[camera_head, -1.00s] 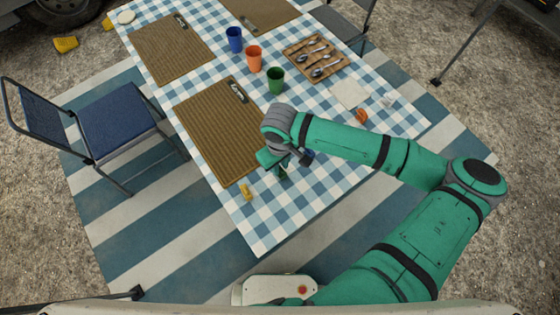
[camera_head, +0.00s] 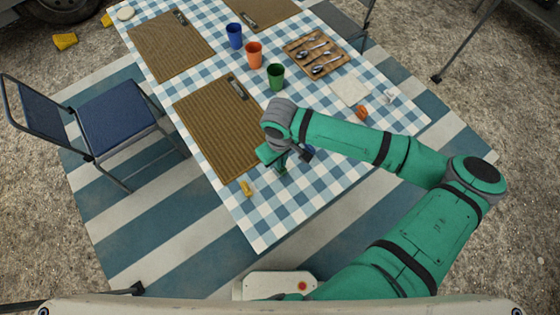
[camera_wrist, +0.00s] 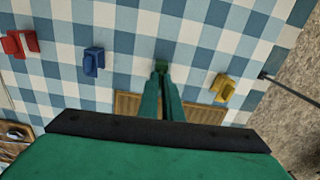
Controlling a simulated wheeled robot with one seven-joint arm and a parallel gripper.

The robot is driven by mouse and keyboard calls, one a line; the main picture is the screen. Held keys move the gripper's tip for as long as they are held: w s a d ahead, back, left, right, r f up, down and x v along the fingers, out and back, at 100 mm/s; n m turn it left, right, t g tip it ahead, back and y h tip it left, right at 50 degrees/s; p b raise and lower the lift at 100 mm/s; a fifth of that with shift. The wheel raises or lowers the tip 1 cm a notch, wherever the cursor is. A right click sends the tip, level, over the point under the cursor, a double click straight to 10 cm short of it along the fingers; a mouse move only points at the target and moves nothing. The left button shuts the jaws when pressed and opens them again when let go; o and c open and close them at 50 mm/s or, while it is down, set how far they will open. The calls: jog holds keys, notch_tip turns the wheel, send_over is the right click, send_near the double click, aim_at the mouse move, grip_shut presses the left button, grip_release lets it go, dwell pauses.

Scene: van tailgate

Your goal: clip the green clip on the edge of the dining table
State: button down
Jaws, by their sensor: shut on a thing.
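The green clip (camera_wrist: 161,66) shows in the wrist view as a small dark green block at the tips of my gripper (camera_wrist: 162,88). My gripper is shut on it. In the head view my gripper (camera_head: 281,170) points down over the near part of the dining table (camera_head: 262,232), inside its edges. The clip is hard to tell from the green fingers there. I cannot tell whether the clip touches the cloth. The table has a blue and white checked cloth.
A yellow clip (camera_head: 246,188) lies left of my gripper, a blue clip (camera_head: 309,152) right of it, and a red-orange clip (camera_head: 361,112) farther right. Placemats (camera_head: 215,125), cups and a cutlery tray (camera_head: 298,57) lie beyond. The near table corner is clear. A chair (camera_head: 115,118) stands left.

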jog(key=shift+r, duration=1.95)
